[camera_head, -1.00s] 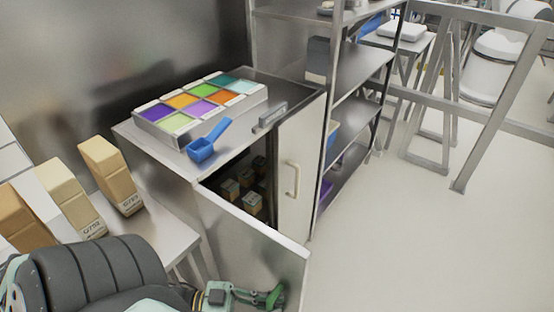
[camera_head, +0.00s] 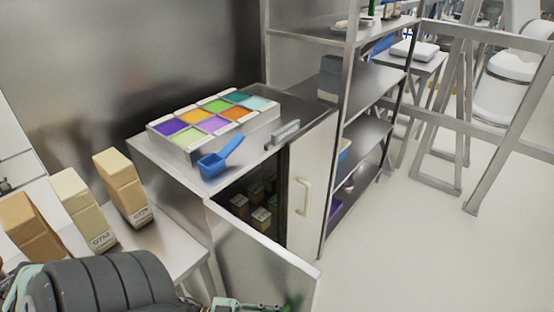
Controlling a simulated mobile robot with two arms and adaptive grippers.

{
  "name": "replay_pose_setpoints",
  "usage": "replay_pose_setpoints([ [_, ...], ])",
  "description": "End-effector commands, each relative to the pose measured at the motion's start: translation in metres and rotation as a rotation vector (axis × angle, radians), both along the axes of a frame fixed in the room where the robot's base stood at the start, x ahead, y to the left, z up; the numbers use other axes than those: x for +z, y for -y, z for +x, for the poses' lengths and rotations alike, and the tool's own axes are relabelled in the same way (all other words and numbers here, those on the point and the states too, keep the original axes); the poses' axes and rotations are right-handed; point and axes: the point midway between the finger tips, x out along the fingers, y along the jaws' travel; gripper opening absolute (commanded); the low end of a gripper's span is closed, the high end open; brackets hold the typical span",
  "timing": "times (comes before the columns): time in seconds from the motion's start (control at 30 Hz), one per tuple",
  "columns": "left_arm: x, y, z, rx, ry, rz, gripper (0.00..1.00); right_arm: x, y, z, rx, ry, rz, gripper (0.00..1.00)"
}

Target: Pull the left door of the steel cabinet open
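The steel cabinet (camera_head: 172,158) stands at the centre. Its left door (camera_head: 262,262) is swung well out toward me, and its interior shows several small boxes (camera_head: 262,216) on a shelf. The right door (camera_head: 312,180) is shut and has a pale vertical handle (camera_head: 303,197). My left gripper (camera_head: 284,305) is at the bottom edge, by the lower part of the left door. It is mostly cut off by the picture's edge, so its fingers and any contact with the door cannot be made out. My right gripper is not in view.
On the cabinet top are a tray of coloured compartments (camera_head: 190,147), a blue scoop (camera_head: 213,166) and a small metal bracket (camera_head: 283,135). Several tan boxes (camera_head: 87,208) stand on a bench at left. Steel shelving (camera_head: 368,85) adjoins on the right; the floor (camera_head: 420,250) there is clear.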

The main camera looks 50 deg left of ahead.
Motion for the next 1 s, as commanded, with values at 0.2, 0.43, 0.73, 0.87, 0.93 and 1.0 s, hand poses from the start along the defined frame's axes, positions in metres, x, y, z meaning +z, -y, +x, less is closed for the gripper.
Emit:
replay_pose_setpoints([
  [0.2, 0.025, 0.000, -0.001, -0.005, -0.001, 0.001, 0.33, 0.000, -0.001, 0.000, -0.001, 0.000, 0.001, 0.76],
  [0.43, 0.067, -0.001, -0.001, -0.002, -0.002, 0.001, 0.33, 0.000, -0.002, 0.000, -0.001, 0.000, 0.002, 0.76],
  [0.73, 0.096, -0.001, 0.000, 0.000, -0.001, 0.001, 0.33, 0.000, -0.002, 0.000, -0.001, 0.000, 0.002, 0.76],
  [0.87, 0.099, -0.001, 0.000, 0.001, 0.000, 0.000, 0.33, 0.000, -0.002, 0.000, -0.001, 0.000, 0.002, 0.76],
  [0.93, 0.099, -0.001, 0.001, 0.001, 0.001, 0.001, 0.33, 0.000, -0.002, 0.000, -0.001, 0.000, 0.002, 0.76],
  [1.0, 0.099, -0.001, 0.001, 0.001, 0.001, 0.001, 0.33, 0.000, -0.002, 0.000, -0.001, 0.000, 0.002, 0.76],
])
